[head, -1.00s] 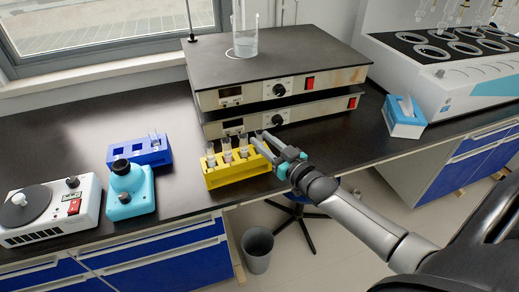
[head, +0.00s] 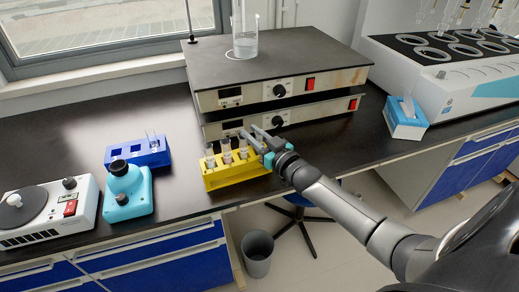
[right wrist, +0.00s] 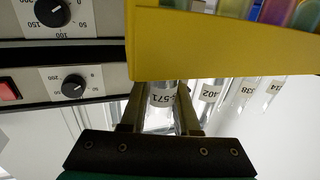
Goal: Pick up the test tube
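The yellow rack (head: 237,174) stands on the black bench and holds several clear test tubes upright, with labelled upper parts. My right gripper (head: 247,131) is open at the rack's right end, its fingers around the top of the end test tube (head: 243,153). In the right wrist view, which looks upside down, the test tube labelled 571 (right wrist: 162,98) lies between the two fingers of the right gripper (right wrist: 158,95), with small gaps beside it. The yellow rack (right wrist: 220,45) hides its lower part. My left gripper is not in view.
Two stacked hotplates (head: 275,85) stand close behind the rack, with a beaker (head: 246,40) on top. A blue rack (head: 138,153), a teal device (head: 129,190) and a white device (head: 45,212) stand left. A tissue box (head: 405,118) is at right.

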